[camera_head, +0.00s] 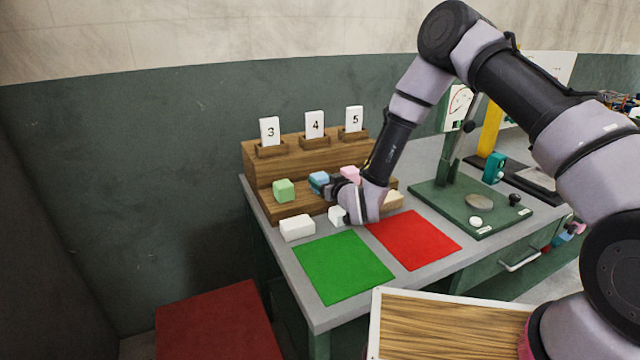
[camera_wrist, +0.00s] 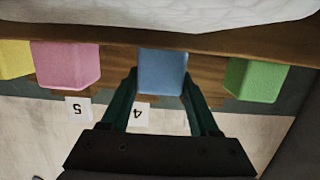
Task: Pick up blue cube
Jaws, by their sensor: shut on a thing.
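The blue cube (camera_head: 319,179) is on the lower step of the wooden stand, below the card marked 4, between a green cube and a pink cube. It also shows in the wrist view (camera_wrist: 162,69) between the two dark green fingers. My gripper (camera_head: 331,188) reaches in from the front right and is shut on the blue cube, one finger on each side. The cube looks level; whether it is clear of the step cannot be told. My wrist hides part of the stand's right side.
A green cube (camera_head: 284,190) and a pink cube (camera_head: 350,173) flank the blue one. A yellow cube (camera_wrist: 14,59) shows at the wrist view's left edge. White blocks (camera_head: 297,228) lie in front. The green mat (camera_head: 343,267) and red mat (camera_head: 414,239) are bare.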

